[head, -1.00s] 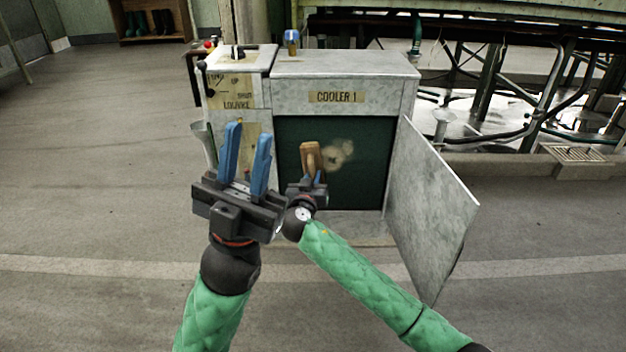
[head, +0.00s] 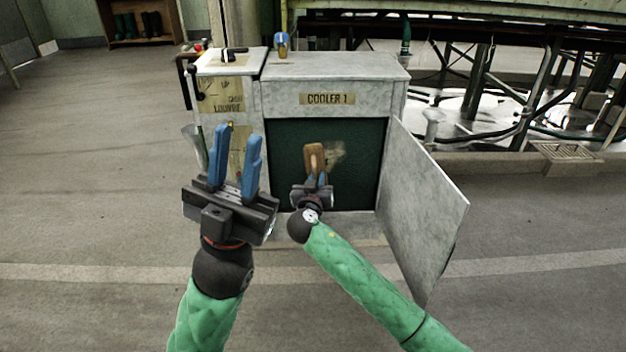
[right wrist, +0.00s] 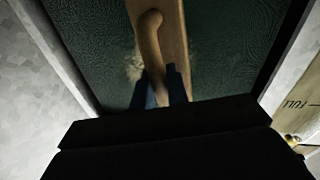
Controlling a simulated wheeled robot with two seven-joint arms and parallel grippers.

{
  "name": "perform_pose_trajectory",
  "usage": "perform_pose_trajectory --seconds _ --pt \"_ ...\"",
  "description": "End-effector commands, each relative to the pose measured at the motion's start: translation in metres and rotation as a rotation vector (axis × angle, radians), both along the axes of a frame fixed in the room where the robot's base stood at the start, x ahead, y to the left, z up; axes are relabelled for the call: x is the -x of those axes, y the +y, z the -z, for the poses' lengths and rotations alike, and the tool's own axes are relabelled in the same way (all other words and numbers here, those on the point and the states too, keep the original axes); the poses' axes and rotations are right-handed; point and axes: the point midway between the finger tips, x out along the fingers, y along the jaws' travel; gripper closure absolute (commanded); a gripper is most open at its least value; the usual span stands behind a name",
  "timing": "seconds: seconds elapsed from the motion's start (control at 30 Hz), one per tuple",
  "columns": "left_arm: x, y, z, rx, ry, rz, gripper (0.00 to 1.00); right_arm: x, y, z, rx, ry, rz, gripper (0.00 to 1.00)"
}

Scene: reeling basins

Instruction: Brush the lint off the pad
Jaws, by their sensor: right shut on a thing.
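The dark green pad (head: 355,175) fills the opening of the cooler cabinet. A pale tan patch of lint (head: 336,153) lies on the pad, partly hidden behind the brush; its edge also shows in the right wrist view (right wrist: 134,68). My right gripper (head: 316,182) is shut on the wooden brush (head: 315,157), gripping its handle (right wrist: 151,45). The brush is upright in front of the pad; whether it touches cannot be told. My left gripper (head: 234,160) is open and empty, left of the right one, in front of the cabinet's left part.
The cooler cabinet (head: 285,98) has its grey door (head: 425,205) swung open to the right of the opening. A blue-topped item (head: 281,42) stands on the cabinet top. A funnel-like holder (head: 193,140) is at its left side. Floor in front is clear.

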Motion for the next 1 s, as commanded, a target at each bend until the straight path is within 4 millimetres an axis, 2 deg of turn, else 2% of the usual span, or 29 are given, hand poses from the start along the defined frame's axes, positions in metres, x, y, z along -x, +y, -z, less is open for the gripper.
perform_pose_trajectory --seconds 0.33,0.67,1.0 --pt "0.000 0.000 -0.002 0.000 0.000 0.000 0.75 -0.002 -0.024 0.000 -0.001 0.001 0.001 1.00" --pt "0.000 0.000 -0.004 0.000 0.000 0.000 0.75 -0.002 -0.035 0.000 0.001 0.001 0.002 1.00" --pt "0.000 0.000 -0.007 0.000 0.000 0.000 0.75 -0.001 -0.058 0.000 0.000 0.001 0.002 1.00"
